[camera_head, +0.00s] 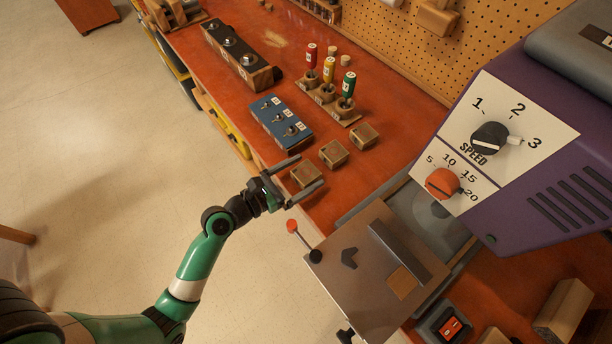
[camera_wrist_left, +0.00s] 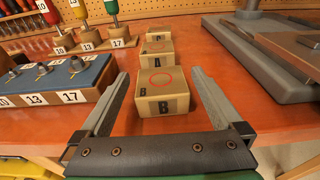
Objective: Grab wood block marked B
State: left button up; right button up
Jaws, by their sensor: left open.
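A third block (camera_head: 364,135) is farther back. My right gripper is not in view.
A wooden rack (camera_head: 327,98) with red, yellow and green screwdrivers stands behind. A purple machine (camera_head: 520,130) with a metal plate (camera_head: 370,265) is on the right. The red bench's front edge is close to my gripper.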

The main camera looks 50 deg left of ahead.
aim_at(306, 172)
pick_arm(q)
jog(key=shift+w, duration=0.55)
jog(key=c, duration=1.3)
jog(key=shift+c, duration=0.2)
jog(key=shift+s+r+p, duration=0.1)
jog(key=shift+r+p, duration=0.45)
notch_tip(306, 172, up, 3)
jog(key=shift+r+p, duration=0.1)
jog(key=shift+p, duration=1.15)
jog(key=s+d+r+p, duration=0.7)
jog(key=s+r+p, duration=0.1)
jog(key=s, duration=0.4)
jog(key=shift+d+r, duration=0.15)
jog(key=shift+r, duration=0.2)
